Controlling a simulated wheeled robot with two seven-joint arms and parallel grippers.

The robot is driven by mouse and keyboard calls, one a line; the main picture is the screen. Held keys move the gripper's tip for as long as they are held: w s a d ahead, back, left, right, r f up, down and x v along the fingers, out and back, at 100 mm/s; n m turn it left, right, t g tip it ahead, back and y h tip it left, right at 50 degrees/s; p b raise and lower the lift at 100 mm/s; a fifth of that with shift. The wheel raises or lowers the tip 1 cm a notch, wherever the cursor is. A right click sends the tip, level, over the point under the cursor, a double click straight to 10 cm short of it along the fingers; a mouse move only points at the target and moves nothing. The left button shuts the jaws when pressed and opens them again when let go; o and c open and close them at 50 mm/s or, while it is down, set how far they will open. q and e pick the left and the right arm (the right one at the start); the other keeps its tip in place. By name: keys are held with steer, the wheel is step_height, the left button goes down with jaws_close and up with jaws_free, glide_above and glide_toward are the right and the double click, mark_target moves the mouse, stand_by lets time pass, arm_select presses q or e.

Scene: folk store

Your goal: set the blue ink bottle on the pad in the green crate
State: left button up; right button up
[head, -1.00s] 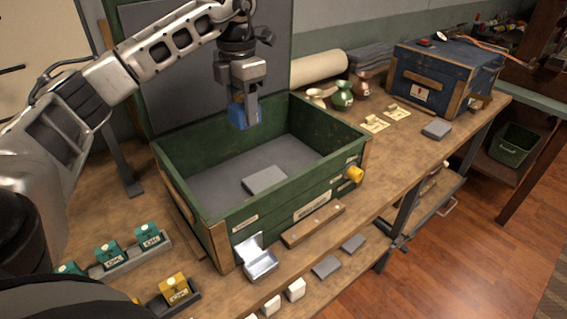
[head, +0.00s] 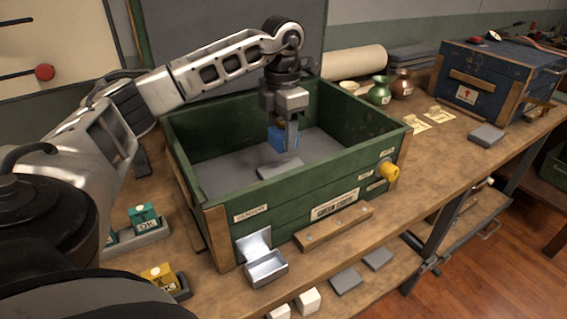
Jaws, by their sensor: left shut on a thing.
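The green crate (head: 290,192) stands open on the workbench with a dark grey floor. A lighter grey pad (head: 278,168) lies on that floor, partly hidden behind the crate's front wall. My left gripper (head: 286,138) is inside the crate's opening, shut on the blue ink bottle (head: 277,138). The bottle shows as a blue block, partly covered by the fingers. It appears just above the pad; I cannot tell whether they touch. My right gripper is not in view.
A small open metal box (head: 266,268) stands before the crate. Green and copper vases (head: 380,91) and a blue chest (head: 492,80) stand to the right. Teal and yellow boxes (head: 158,277) are at front left.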

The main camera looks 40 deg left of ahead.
mark_target(283, 120)
arm_select(q)
steer(key=shift+f, duration=3.2)
steer(key=shift+f, duration=0.1)
steer(key=o, duration=1)
steer(key=shift+o, duration=0.2)
step_height(283, 120, up, 12)
steer(key=shift+r, duration=0.1)
